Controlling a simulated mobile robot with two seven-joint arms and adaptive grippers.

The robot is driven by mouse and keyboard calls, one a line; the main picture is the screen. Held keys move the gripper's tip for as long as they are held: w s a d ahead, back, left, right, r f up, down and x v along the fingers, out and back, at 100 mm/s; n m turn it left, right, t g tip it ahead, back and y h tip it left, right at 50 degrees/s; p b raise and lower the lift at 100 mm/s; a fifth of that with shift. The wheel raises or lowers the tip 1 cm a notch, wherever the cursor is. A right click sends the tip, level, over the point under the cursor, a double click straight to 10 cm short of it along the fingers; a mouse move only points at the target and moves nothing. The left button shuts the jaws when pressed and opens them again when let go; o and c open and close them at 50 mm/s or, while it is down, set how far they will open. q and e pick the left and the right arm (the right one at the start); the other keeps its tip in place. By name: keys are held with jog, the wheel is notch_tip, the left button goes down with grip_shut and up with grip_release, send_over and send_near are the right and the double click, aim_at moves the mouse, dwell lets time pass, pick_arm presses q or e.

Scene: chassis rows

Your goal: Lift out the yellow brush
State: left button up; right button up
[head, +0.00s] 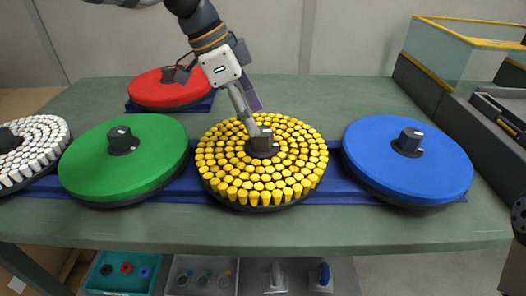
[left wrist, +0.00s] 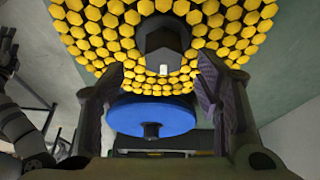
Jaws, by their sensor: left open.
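The yellow brush (head: 225,170) is a round disc with rings of yellow bristle tufts and a dark hub knob (head: 263,145) at its centre. It sits on a blue base on the table, between the green and blue discs. My left gripper (head: 254,131) points down at the hub from behind, its fingertips at or just above the knob. In the left wrist view the yellow brush (left wrist: 225,30) fills the top, with the dark hub (left wrist: 165,42) ahead of the open gripper (left wrist: 158,95). Nothing shows between the fingers. Whether they touch the knob is unclear. My right gripper is not clearly seen.
The green disc (head: 122,170) stands left and the blue disc (head: 380,160) right, both close to the brush. A red disc (head: 165,92) is behind, and a white tufted disc (head: 40,140) is far left. The table (head: 330,100) is clear behind the brush. A glass-sided box (head: 440,55) stands back right.

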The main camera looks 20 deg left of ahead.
aim_at(262, 130)
pick_arm(q)
jog(key=x, duration=0.5)
jog(key=shift+w+d+f, duration=0.15)
jog(key=shift+w+d, duration=0.05)
jog(key=shift+w, duration=0.1)
grip_shut()
